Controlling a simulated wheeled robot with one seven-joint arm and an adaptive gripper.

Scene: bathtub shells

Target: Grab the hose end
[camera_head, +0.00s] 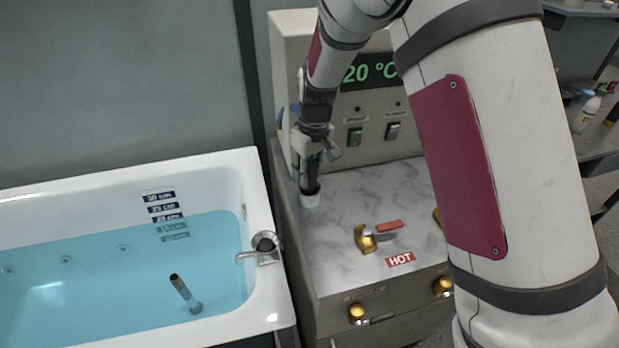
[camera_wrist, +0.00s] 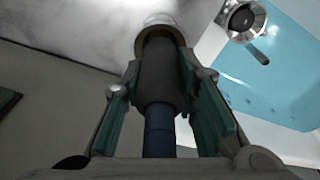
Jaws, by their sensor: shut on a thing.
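The hose end (camera_wrist: 158,75) is a dark grey sleeve with a blue section below it in the wrist view. My gripper (camera_wrist: 160,90) has its green-padded fingers on both sides of the sleeve and is shut on it. In the head view my gripper (camera_head: 312,160) points down over the marble top, and the dark hose end (camera_head: 310,187) shows below the fingers. Its tip sits at a white round socket (camera_head: 310,199) on the marble top. I cannot tell whether it is fully seated there.
A bathtub (camera_head: 215,168) with blue water stands at the left, with a chrome tap (camera_head: 264,246) on its rim. A dark-tipped tube (camera_head: 181,287) stands tilted in the water. A brass valve (camera_head: 365,238) with a red handle is right of my gripper. A control panel (camera_head: 290,45) rises behind.

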